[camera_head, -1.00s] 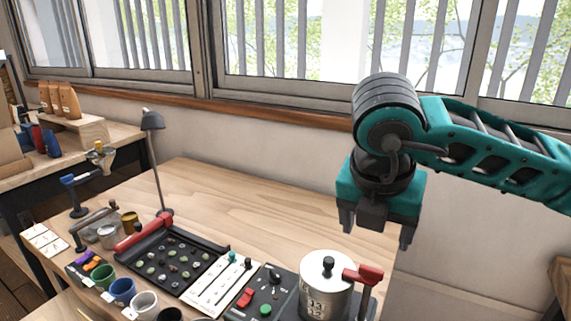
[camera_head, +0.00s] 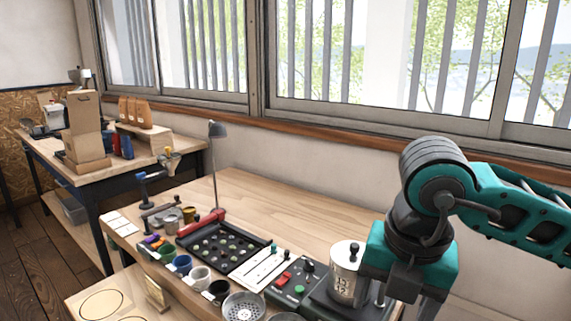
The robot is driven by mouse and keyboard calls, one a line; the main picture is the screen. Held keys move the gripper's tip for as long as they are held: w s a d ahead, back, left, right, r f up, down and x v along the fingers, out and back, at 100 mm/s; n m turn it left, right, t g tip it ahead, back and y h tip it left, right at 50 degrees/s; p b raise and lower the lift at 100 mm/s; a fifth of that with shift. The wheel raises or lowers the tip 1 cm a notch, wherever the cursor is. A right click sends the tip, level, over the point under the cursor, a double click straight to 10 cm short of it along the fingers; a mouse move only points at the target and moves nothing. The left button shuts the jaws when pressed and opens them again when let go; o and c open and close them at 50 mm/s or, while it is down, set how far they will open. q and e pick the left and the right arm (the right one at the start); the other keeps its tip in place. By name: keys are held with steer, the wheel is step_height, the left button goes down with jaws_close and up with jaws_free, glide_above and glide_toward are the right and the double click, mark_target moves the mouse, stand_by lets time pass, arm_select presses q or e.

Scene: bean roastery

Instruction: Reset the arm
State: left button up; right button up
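My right arm comes in from the right side of the head view, teal and black, bent down at the wrist. My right gripper (camera_head: 404,296) points down at the lower right, in front of the right end of the workbench. Its fingers are apart, with nothing seen between them, though the tips are close to the bottom of the picture. It partly covers the silver canister (camera_head: 344,273) and the dark machine base beside it. My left arm and gripper are not in the picture.
A side table with brown bags (camera_head: 135,111) stands at the left, under windows.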

steer(key=s+a+r+n+g+y, duration=0.1)
steer(key=s+a+n+g+y, duration=0.1)
steer(key=s+a+g+y, duration=0.45)
steer(key=s+a+r+n+g+y, duration=0.1)
steer(key=s+a+n+g+y, duration=0.15)
steer(key=a+y, duration=0.7)
steer(key=w+d+r+m+t+y, duration=0.2)
steer(key=w+m+t+y, duration=0.55)
steer(key=m+t, duration=0.6)
steer(key=w+d+f+m+t+h, duration=0.3)
steer(key=d+f+m+t+h, duration=0.1)
steer(key=f+m+t+h, duration=0.25)
steer(key=w+d+f+m+t+h, duration=0.3)
steer(key=d+f+m+t+h, duration=0.15)
steer(key=f+m+h, duration=0.3)
steer(key=s+d+f+m+g+h, duration=0.1)
steer(key=s+d+f+g+h, duration=0.1)
steer(key=f, duration=0.5)
steer(key=s+d+f+m+g+h, duration=0.2)
steer(key=s+d+f+h, duration=0.1)
steer(key=s+f, duration=0.3)
steer(key=s+d+f+m+g+h, duration=0.2)
steer(key=s+d+f, duration=0.2)
steer(key=f, duration=0.5)
steer(key=shift+d+f, duration=0.15)
steer(key=shift+d, duration=0.05)
